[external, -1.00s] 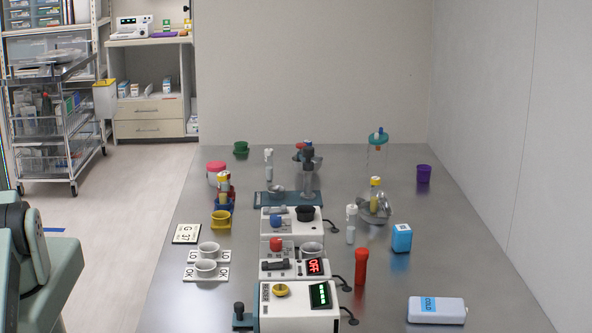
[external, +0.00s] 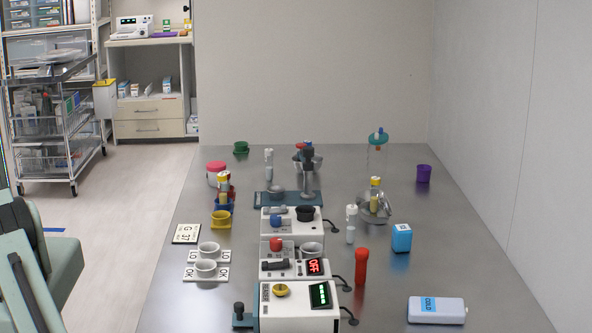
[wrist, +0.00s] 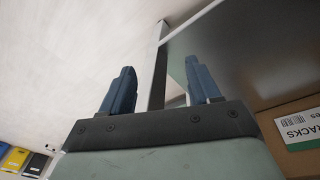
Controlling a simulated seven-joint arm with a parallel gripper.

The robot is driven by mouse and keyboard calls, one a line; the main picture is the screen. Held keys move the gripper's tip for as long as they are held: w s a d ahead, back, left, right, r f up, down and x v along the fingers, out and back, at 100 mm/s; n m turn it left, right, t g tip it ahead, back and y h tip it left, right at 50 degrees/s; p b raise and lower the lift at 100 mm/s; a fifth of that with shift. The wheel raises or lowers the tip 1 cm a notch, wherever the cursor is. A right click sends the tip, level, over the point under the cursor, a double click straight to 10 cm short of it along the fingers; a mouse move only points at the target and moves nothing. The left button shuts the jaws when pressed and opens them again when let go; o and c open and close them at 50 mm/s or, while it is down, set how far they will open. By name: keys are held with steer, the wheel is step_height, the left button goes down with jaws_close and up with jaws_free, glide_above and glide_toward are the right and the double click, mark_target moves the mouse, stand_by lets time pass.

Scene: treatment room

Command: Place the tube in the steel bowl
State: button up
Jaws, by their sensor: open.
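My gripper (wrist: 160,66) is open and empty in the wrist view, its two blue fingers apart; it is outside the external view. A shiny steel bowl (external: 384,213) stands right of the middle of the table. A yellow-capped tube (external: 375,201) stands upright at it; I cannot tell if it is inside or in front. Another yellow-capped tube (external: 223,188) stands in a red and blue holder at the left. White-capped tubes stand upright in front of the bowl (external: 351,225) and farther back (external: 269,164). Which tube is meant is unclear.
White devices (external: 299,306) fill the front middle of the table. A hanging teal ring (external: 378,138) is behind the bowl. The table's right rear is mostly clear.

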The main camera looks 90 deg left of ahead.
steer(key=w+a+n+g+y, duration=0.1)
steer(key=w+a+n+y, duration=0.1)
steer(key=a, duration=1)
steer(key=s+a+r+n+g, duration=0.1)
steer(key=s+a, duration=0.3)
steer(key=a, duration=0.4)
steer(key=s+a+r+n+g, duration=0.1)
steer(key=s+a+r+g, duration=0.1)
steer(key=a, duration=0.7)
steer(key=s+a+r+n+g, duration=0.1)
steer(key=s+a+n+g, duration=0.1)
steer(key=s+a, duration=0.4)
steer(key=shift+a+r+g, duration=0.35)
steer(key=shift+a+g, duration=0.45)
steer(key=shift+a, duration=0.45)
